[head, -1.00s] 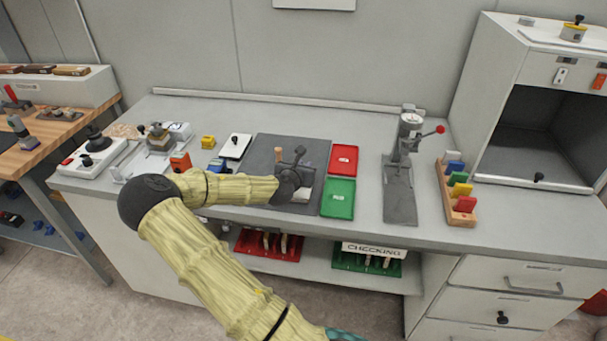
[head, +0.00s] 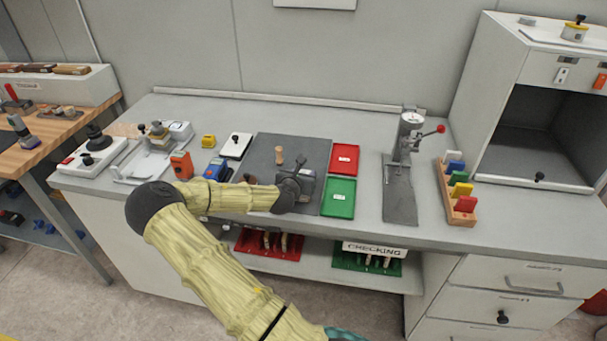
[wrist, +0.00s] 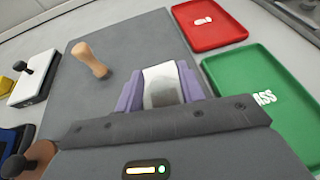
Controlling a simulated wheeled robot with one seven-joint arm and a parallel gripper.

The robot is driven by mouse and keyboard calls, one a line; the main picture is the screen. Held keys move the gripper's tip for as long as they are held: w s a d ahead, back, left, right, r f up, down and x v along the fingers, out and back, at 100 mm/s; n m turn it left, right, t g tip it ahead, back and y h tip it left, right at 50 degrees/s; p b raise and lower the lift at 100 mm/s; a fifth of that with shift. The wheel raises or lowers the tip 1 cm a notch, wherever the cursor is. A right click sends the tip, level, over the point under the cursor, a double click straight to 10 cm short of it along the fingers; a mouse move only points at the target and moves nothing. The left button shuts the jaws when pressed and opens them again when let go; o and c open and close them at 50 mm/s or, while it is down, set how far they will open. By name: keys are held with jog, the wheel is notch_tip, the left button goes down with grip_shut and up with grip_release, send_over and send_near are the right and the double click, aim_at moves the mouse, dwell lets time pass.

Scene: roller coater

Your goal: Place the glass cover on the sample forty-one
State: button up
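My gripper (wrist: 160,88) shows two purple fingers spread apart, pointing at the dark grey mat. A pale piece (wrist: 161,74) with a grey patch shows between them. I cannot tell whether the fingers touch it, or whether it is the sample or its cover. In the head view my gripper (head: 296,188) is low over the front of the mat and hides this piece. No glass cover or number forty-one can be made out. A white plate with a black knob (head: 235,146) lies left of the mat; it also shows in the wrist view (wrist: 32,80).
A wooden peg (head: 279,155) stands on the mat (head: 305,144). A red tray (head: 345,158) and a green tray (head: 338,198) lie to its right. A lever stand (head: 399,188) and a rack of coloured cards (head: 458,190) are farther right.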

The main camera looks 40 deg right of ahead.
jog(key=shift+r, duration=0.15)
jog(key=b+v, duration=0.1)
jog(key=v, duration=1.1)
jog(key=shift+a+r, duration=0.1)
dwell(0.4)
